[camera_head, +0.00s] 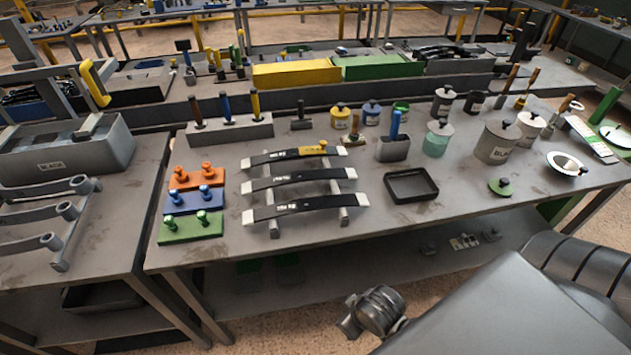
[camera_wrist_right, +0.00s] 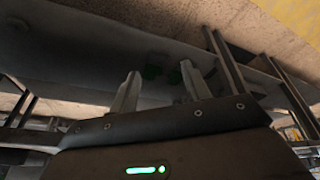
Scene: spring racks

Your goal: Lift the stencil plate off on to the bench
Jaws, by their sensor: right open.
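Three dark leaf springs with pale ends lie across a grey rack (camera_head: 346,215) on the bench (camera_head: 300,240). A small yellow plate (camera_head: 312,150) with a knob, which looks like the stencil plate, sits on the rear spring (camera_head: 275,156), right of its middle. The middle spring (camera_head: 300,180) and front spring (camera_head: 300,207) carry white lettering and no plate. My right gripper (camera_wrist_right: 160,88) is open and empty in the right wrist view, its two fingers well apart, with dim bench framework beyond. My left gripper is not in view.
Orange (camera_head: 198,179), blue (camera_head: 194,201) and green (camera_head: 191,227) knobbed blocks stand left of the rack. A black tray (camera_head: 411,186) and a grey holder (camera_head: 393,149) stand to its right. Pots crowd the back right. The bench's front right is mostly bare.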

